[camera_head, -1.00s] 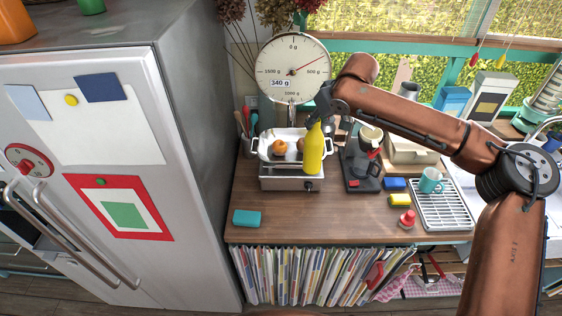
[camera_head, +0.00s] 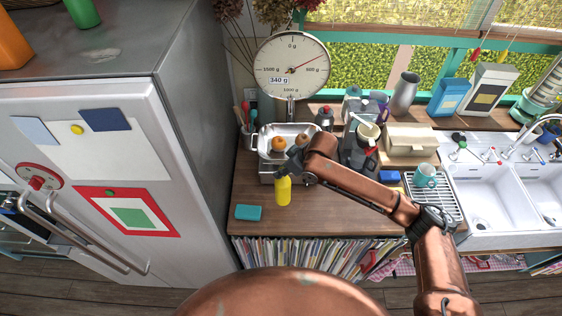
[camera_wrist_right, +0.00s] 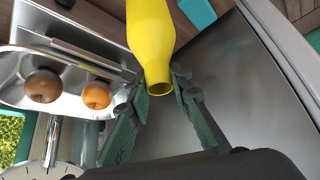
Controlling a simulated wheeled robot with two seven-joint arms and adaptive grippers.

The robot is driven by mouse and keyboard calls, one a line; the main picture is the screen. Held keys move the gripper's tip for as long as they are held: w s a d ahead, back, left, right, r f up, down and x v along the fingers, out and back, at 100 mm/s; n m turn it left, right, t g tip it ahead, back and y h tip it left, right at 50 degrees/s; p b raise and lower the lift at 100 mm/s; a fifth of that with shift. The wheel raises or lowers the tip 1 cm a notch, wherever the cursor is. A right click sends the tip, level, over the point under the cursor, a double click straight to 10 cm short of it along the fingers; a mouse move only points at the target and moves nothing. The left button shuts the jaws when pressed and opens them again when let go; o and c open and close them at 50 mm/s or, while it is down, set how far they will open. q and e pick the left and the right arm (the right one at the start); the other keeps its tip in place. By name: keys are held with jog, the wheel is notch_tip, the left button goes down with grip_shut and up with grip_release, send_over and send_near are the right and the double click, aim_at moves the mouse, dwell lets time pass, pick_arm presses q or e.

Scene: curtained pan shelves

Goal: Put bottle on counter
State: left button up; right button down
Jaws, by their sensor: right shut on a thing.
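The yellow bottle (camera_head: 283,190) is upright at the front of the scale on the wooden counter (camera_head: 330,214). My right gripper (camera_head: 287,165) is at its top, shut on its neck. In the right wrist view the bottle (camera_wrist_right: 151,40) lies between the two fingers of my right gripper (camera_wrist_right: 160,92), its open mouth toward the camera. I cannot tell whether the bottle's base touches the counter. My left gripper is not in view.
The scale's tray (camera_head: 268,141) holds two round fruits behind the bottle. A teal sponge (camera_head: 248,212) lies to the left. A fridge (camera_head: 190,110) bounds the left side. A drying rack (camera_head: 445,200) and sink (camera_head: 482,185) are at right. The front counter strip is clear.

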aim_at(281, 179)
jog(key=shift+s+r, duration=0.1)
jog(key=shift+a, duration=0.2)
jog(key=shift+r+p, duration=0.2)
jog(key=shift+p, duration=0.35)
notch_tip(281, 179, down, 5)
jog(key=shift+f+b, duration=0.1)
jog(key=shift+b, duration=0.8)
jog(key=shift+f, duration=0.15)
